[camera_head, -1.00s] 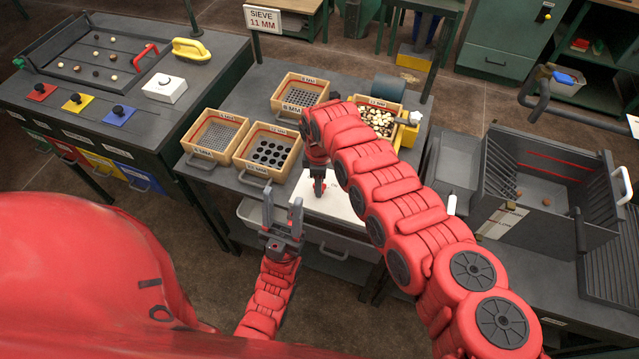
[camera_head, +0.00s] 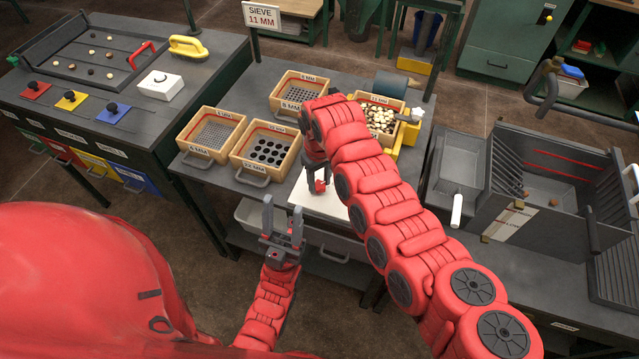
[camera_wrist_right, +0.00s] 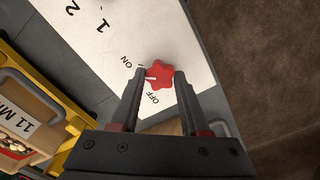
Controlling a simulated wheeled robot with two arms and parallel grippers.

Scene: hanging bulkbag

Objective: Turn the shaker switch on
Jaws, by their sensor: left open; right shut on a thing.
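The shaker switch is a red lobed knob (camera_wrist_right: 158,75) on a white panel (camera_wrist_right: 125,30) with ON and OFF printed beside it. My right gripper (camera_wrist_right: 154,80) has its fingers on either side of the knob and is shut on it. The knob's white mark points left in the wrist view, between the ON and OFF words. In the head view the right gripper (camera_head: 321,186) is over the white panel (camera_head: 335,204), and a bit of red shows at its fingertips. My left gripper (camera_head: 282,215) is open and empty, left of the panel and apart from it.
Several sieve boxes (camera_head: 251,168) stand on the table behind the grippers. A yellow frame (camera_wrist_right: 77,125) with an 11 MM box lies beside the panel. A grey bin with red lines (camera_head: 551,196) stands to the right.

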